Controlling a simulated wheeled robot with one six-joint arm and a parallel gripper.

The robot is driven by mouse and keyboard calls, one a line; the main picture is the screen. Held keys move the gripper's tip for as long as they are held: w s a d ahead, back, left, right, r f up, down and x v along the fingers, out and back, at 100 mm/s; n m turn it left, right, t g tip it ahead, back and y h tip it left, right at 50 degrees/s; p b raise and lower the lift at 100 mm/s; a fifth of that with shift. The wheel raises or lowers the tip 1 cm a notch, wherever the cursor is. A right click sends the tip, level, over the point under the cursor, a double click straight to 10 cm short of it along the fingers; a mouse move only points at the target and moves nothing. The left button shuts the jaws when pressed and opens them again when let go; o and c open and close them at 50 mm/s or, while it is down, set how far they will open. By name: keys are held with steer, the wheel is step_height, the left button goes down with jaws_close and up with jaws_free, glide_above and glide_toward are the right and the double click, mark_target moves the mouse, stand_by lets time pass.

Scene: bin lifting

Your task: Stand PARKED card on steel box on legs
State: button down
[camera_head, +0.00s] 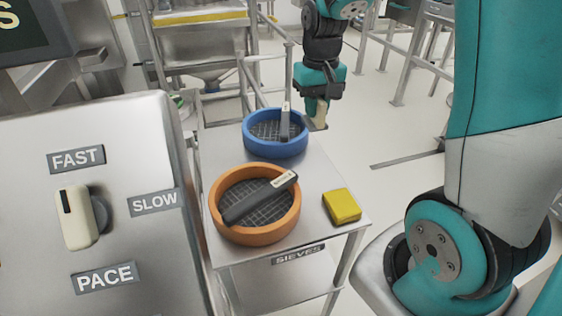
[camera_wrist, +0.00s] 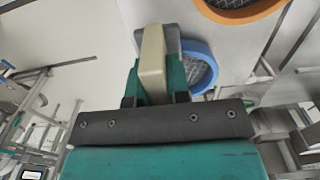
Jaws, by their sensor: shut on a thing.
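My gripper (camera_head: 318,100) points down near the far right corner of the steel table, beside the blue sieve. It is shut on a beige piece (camera_head: 321,114), which also shows between the fingers in the wrist view (camera_wrist: 152,58). No lettering shows on this piece, so I cannot tell whether it is the PARKED card. A large steel box (camera_head: 125,135) stands at the left, with a cream-handled dial (camera_head: 75,217) and FAST, SLOW and PACE labels. Its legs are not visible.
The steel table (camera_head: 325,170), labelled SIEVES, holds a blue sieve (camera_head: 272,148), an orange sieve (camera_head: 224,228) with a dark handled tool (camera_head: 255,202), and a yellow block (camera_head: 341,206). A steel hopper (camera_head: 205,42) stands behind. Floor right of the table is clear.

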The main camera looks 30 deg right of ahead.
step_height(320, 180, down, 18)
steer(key=shift+a+f+b, duration=0.1)
steer(key=shift+f+b, duration=0.15)
steer(key=shift+b, duration=0.1)
steer(key=shift+f, duration=0.2)
steer(key=c, duration=1.1)
jaws_free()
steer(key=shift+r, duration=0.15)
